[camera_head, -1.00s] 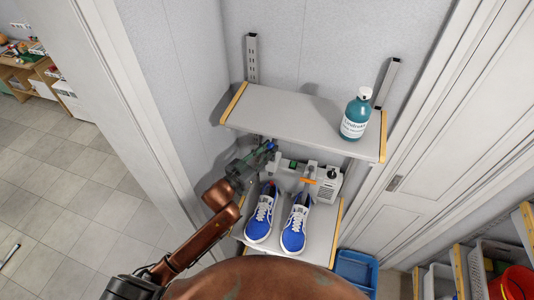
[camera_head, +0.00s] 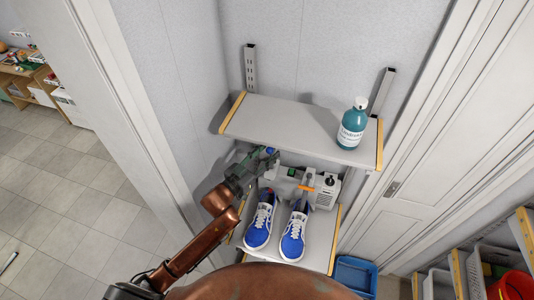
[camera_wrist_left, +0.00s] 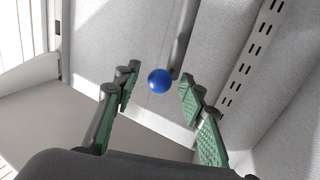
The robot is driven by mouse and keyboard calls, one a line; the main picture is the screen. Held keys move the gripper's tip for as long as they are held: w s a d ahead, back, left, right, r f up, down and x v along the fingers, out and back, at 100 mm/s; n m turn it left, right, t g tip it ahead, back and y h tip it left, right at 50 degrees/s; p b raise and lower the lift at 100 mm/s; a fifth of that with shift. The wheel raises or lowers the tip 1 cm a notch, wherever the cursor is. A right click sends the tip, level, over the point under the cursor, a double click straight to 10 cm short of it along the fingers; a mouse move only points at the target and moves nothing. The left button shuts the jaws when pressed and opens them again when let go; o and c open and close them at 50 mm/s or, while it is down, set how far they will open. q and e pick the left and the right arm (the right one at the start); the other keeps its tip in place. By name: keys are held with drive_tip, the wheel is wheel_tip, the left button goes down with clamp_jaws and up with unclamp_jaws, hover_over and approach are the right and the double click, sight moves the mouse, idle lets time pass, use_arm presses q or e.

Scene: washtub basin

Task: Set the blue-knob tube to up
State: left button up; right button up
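The blue knob (camera_head: 270,151) shows beside my left gripper (camera_head: 260,158), just below the upper shelf's front edge. In the left wrist view the round blue knob (camera_wrist_left: 159,81) appears between the two green-padded fingers, with a visible gap on each side. My left gripper is open there and holds nothing. A grey tube (camera_wrist_left: 184,38) runs upward in that view near the knob; how the two join is unclear. In the head view the tube is mostly hidden by the gripper. A white device (camera_head: 325,190) with an orange-marked tube (camera_head: 306,188) stands to the right. My right gripper is out of view.
The upper shelf (camera_head: 285,118) overhangs the knob and carries a teal bottle (camera_head: 352,125). Blue shoes (camera_head: 260,224) stand on the lower shelf (camera_head: 318,245) in front of the device. A wall is close on the left.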

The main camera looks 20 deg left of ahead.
use_arm(q)
drive_tip(key=v, duration=1.2)
idle(0.4)
